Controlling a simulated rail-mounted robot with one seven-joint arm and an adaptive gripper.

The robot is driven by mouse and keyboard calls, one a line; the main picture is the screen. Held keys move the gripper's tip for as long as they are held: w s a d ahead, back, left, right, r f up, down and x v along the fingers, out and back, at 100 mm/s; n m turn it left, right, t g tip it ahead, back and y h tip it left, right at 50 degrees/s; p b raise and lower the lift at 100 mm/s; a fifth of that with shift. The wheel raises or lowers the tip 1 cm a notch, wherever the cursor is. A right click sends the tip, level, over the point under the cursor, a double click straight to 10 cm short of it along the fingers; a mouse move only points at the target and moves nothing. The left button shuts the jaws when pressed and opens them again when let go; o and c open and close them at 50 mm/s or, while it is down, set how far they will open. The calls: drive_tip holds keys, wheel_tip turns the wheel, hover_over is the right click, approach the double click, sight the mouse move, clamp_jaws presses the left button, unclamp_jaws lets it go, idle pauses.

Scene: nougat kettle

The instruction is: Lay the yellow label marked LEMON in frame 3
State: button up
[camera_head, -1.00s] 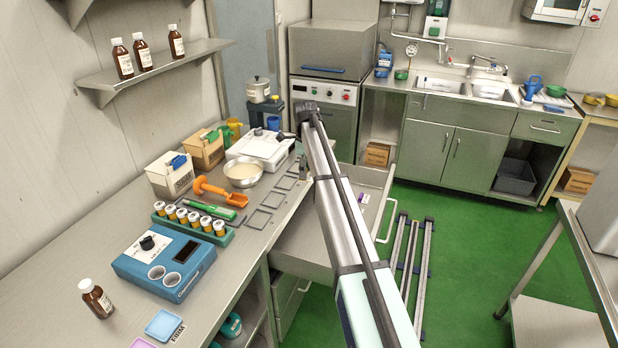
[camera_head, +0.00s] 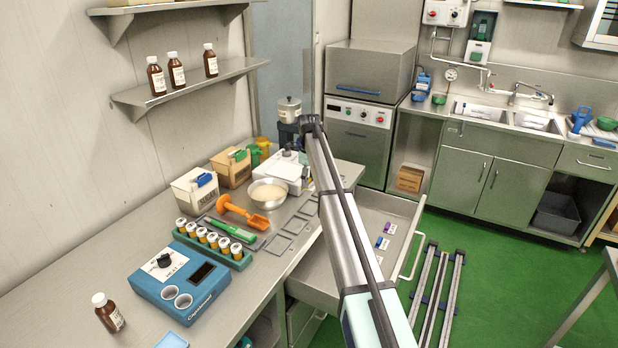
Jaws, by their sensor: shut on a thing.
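Several flat grey rectangular frames lie in a row along the counter's front edge, among them one frame (camera_head: 279,244) near the orange scoop and another (camera_head: 297,224) farther back. I cannot read any frame number. My gripper (camera_head: 308,181) hangs at the far end of my arm, above the far part of this row, small and partly hidden by the arm. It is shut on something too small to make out. I cannot pick out the yellow LEMON label. Small labels (camera_head: 382,242) in purple and blue lie in the open drawer.
The drawer (camera_head: 405,207) stands open below the counter, right of the frames. A steel bowl (camera_head: 268,194), an orange scoop (camera_head: 243,211), a rack of capped vials (camera_head: 214,246) and a blue device (camera_head: 181,283) stand left of the frames. A white scale (camera_head: 284,172) is behind.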

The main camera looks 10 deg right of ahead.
sight(309, 207)
drive_tip(key=shift+f+b, duration=1.7)
drive_tip(key=shift+f, duration=3.2)
drive_tip(key=shift+f, duration=0.4)
drive_tip(key=o, duration=1.3)
drive_tip(key=shift+r, duration=0.2)
drive_tip(key=shift+r+p, duration=1.55)
drive_tip(key=shift+r, duration=1.8)
